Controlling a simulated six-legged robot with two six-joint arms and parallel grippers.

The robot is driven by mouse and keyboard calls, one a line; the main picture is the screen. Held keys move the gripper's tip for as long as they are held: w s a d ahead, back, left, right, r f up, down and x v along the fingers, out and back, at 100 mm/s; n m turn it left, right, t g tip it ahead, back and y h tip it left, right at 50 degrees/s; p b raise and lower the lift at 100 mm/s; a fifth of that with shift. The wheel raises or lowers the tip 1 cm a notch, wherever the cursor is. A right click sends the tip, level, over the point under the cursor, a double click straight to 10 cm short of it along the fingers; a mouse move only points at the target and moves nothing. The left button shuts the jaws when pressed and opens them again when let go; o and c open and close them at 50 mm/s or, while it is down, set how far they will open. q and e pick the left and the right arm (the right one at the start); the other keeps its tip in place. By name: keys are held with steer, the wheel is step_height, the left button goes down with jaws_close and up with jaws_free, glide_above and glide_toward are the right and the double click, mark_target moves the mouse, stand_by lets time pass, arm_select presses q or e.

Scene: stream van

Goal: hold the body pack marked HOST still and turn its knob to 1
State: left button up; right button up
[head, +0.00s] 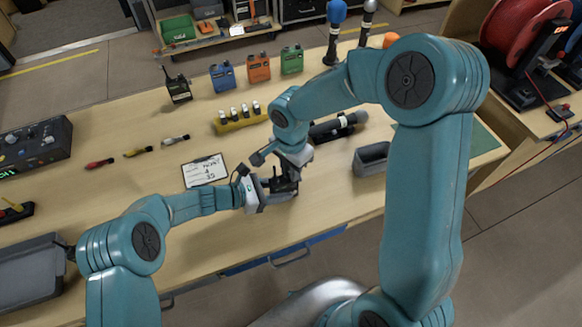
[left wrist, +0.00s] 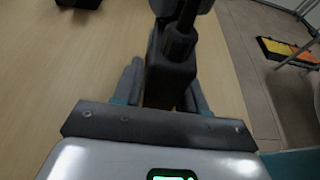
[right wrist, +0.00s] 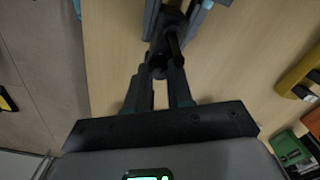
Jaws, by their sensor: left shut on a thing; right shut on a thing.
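A black body pack (head: 284,186) is held above the near part of the table; its marking cannot be read. My left gripper (head: 268,189) is shut on its body. In the left wrist view the pack (left wrist: 167,75) stands between the left fingers, with a dark round knob or stub (left wrist: 180,44) on its top end. My right gripper (head: 290,172) comes down from above and is shut at the pack's knob end. In the right wrist view the right fingertips close on a small dark knob (right wrist: 157,66), beside a stubby antenna (right wrist: 174,46). The knob's setting cannot be read.
A white card (head: 205,171) with handwriting lies left of the grippers. Black (head: 178,88), blue (head: 222,76), orange (head: 259,68) and green (head: 291,60) packs stand behind. A yellow battery holder (head: 240,118), dark microphones (head: 338,127) and a grey bin (head: 371,158) are nearby.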

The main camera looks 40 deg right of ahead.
steer(key=shift+n, duration=1.4)
steer(key=shift+n, duration=1.4)
steer(key=n, duration=0.2)
steer(key=shift+n, duration=0.4)
steer(key=o, duration=0.6)
steer(key=shift+r, duration=0.1)
